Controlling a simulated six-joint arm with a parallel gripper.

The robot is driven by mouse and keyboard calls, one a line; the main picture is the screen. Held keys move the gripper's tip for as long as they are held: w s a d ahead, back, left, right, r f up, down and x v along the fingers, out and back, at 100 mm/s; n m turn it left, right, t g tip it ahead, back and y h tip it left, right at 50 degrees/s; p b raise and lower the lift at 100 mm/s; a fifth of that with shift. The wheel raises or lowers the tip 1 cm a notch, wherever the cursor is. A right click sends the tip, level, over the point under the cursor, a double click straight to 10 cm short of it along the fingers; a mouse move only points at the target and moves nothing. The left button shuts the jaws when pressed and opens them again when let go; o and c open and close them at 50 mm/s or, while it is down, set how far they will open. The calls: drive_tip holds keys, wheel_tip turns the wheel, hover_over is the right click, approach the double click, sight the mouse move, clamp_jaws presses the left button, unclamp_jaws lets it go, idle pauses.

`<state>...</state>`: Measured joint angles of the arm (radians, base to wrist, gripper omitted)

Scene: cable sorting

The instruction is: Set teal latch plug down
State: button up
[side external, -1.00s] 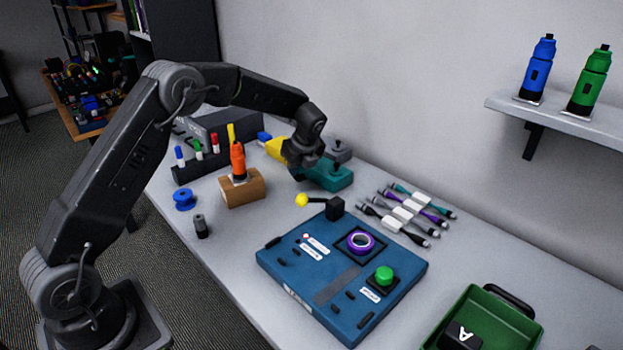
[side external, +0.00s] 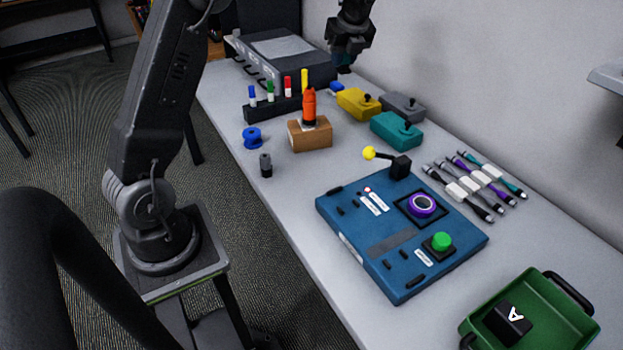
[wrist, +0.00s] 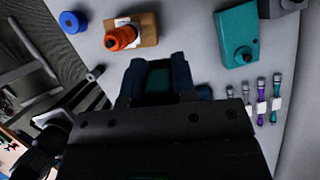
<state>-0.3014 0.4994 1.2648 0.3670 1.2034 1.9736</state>
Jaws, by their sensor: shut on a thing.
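My gripper (side external: 345,68) is raised above the back of the table, near the grey equipment box, in the side view. In the wrist view, my gripper (wrist: 157,68) is shut on a dark teal piece, the teal latch plug (wrist: 158,82), which shows between the fingers. Its lower part is hidden by the gripper body. In the side view the held plug is too small and dark to make out clearly. In the wrist view the grey tabletop shows beyond the fingers, and the plug appears clear of other things.
A teal joystick box (side external: 397,131), yellow box (side external: 358,103) and grey box (side external: 403,106) stand near the wall. An orange bottle on a wooden block (side external: 310,135), a blue panel (side external: 365,225), labelled cables (side external: 472,185) and a green tray (side external: 575,330) occupy the table.

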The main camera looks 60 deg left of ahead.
drive_tip(key=s+n+g, duration=0.1)
drive_tip(key=s+n, duration=0.1)
drive_tip(key=s, duration=2.1)
drive_tip(key=f, duration=0.7)
drive_tip(key=d+f, duration=0.1)
drive_tip(key=f, duration=0.2)
drive_tip(key=shift+w+f, duration=0.15)
drive_tip(key=shift+f, duration=0.2)
drive_tip(key=w+d+f, duration=0.3)
drive_tip(key=w+d, duration=0.1)
drive_tip(key=w+d+f, duration=0.3)
drive_tip(key=d+f, duration=0.1)
drive_tip(key=shift+w+d+f, duration=0.1)
drive_tip(key=shift+w+f, duration=0.05)
drive_tip(key=shift+w, duration=0.25)
drive_tip(key=shift+f, duration=1.85)
drive_tip(key=shift+f, duration=0.15)
drive_tip(key=o, duration=0.9)
